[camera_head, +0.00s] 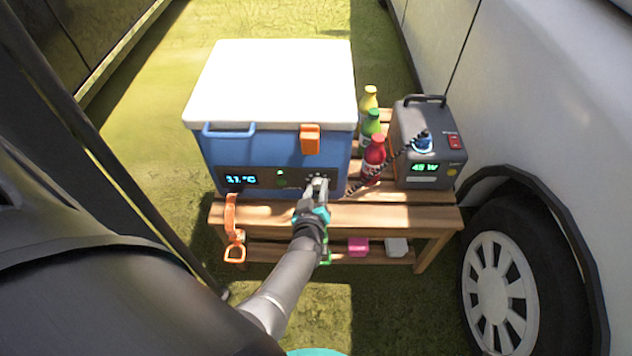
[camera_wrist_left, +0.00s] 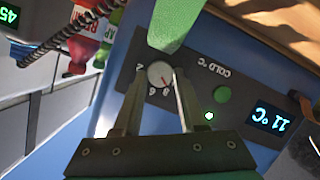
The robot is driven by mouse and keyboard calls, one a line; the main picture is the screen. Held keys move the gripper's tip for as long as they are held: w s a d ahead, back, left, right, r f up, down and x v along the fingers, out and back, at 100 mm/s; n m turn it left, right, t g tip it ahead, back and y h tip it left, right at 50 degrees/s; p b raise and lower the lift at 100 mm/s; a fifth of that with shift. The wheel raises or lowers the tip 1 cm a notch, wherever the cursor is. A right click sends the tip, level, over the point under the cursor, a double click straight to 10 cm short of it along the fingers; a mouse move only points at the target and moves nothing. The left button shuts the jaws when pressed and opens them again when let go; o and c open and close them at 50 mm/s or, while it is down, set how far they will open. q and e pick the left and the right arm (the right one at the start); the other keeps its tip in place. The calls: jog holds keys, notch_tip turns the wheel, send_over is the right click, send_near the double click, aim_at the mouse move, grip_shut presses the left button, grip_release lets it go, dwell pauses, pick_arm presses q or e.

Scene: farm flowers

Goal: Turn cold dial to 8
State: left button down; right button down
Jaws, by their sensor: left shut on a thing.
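The blue cooler (camera_head: 225,152) with a white lid stands on a wooden table. Its dark front panel has a lit display (camera_head: 240,179) reading 11 °C. In the head view the gripper hides the dial. The pointer's exact number is too small to tell. My right gripper is not in view.
Several bottles (camera_head: 373,155) and a grey power box (camera_head: 428,165) reading 45 W stand right of the cooler, with a striped cable. An orange latch (camera_head: 310,139) is on the cooler front. An orange carabiner strap (camera_head: 233,240) hangs at the table (camera_head: 390,217). A white vehicle is at right.

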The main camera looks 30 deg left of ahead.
pick_arm(q)
jog(key=shift+d+m+g+y+p, duration=0.1)
jog(key=shift+m+g+y+p, duration=0.2)
jog(key=shift+m+p, duration=0.35)
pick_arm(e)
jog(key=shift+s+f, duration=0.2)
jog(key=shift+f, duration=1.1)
pick_arm(q)
jog(key=shift+m, duration=0.25)
jog(key=shift+c, duration=2.3)
grip_release()
